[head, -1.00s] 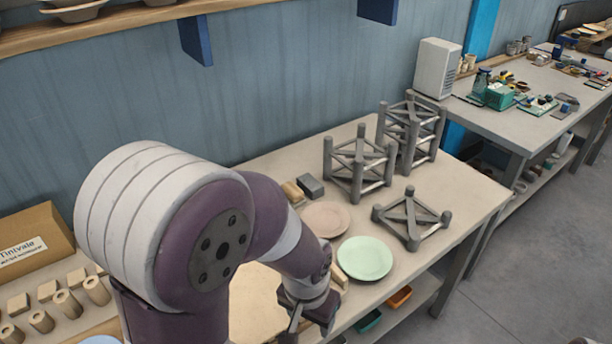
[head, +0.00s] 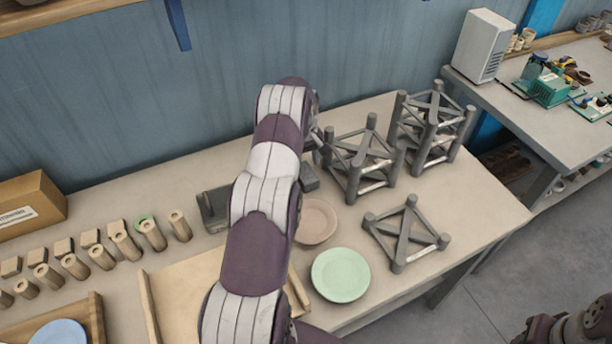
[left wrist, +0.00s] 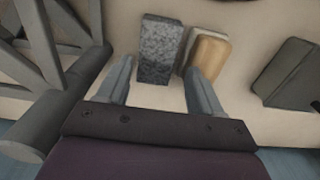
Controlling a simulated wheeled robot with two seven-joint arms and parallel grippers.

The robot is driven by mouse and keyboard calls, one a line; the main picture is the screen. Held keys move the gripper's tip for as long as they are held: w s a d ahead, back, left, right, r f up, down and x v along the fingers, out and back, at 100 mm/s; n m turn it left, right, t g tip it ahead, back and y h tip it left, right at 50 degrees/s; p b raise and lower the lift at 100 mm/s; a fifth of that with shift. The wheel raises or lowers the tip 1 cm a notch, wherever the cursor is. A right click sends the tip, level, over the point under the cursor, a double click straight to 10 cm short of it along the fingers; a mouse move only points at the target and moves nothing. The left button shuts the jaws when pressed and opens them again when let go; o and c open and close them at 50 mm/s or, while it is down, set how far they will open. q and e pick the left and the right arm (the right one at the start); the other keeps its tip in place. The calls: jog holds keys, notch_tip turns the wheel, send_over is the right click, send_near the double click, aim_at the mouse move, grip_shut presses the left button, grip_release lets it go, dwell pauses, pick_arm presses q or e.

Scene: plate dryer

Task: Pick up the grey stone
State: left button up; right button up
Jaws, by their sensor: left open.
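The grey stone, a speckled rectangular block, lies on the table in the left wrist view (left wrist: 158,48). In the head view its visible part (head: 309,179) shows just right of my left forearm, behind the pink plate. My left gripper (left wrist: 158,68) is open above it, one finger on each side of the stone in the picture; I see no contact. In the head view my left gripper (head: 317,146) is small and partly hidden by my own arm. My right gripper is not visible; only part of my right arm shows at bottom right.
A tan block (left wrist: 208,54) lies close beside the stone, near one finger. A grey truss frame (head: 360,160) stands right of the stone. A pink plate (head: 316,222) and green plate (head: 340,275) lie in front. A dark bracket-like object (head: 212,208) is left of my arm.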

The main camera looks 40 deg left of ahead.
aim_at(306, 172)
pick_arm(q)
notch_tip(306, 172, down, 5)
jog(key=shift+p, duration=1.1)
jog(key=shift+d+f, duration=0.1)
jog(key=shift+f, duration=0.25)
jog(key=shift+w+f, duration=0.2)
jog(key=shift+w, duration=0.05)
jog(key=c, duration=0.9)
jog(key=shift+r, duration=0.1)
jog(key=shift+c, duration=0.3)
jog(key=shift+r, duration=0.1)
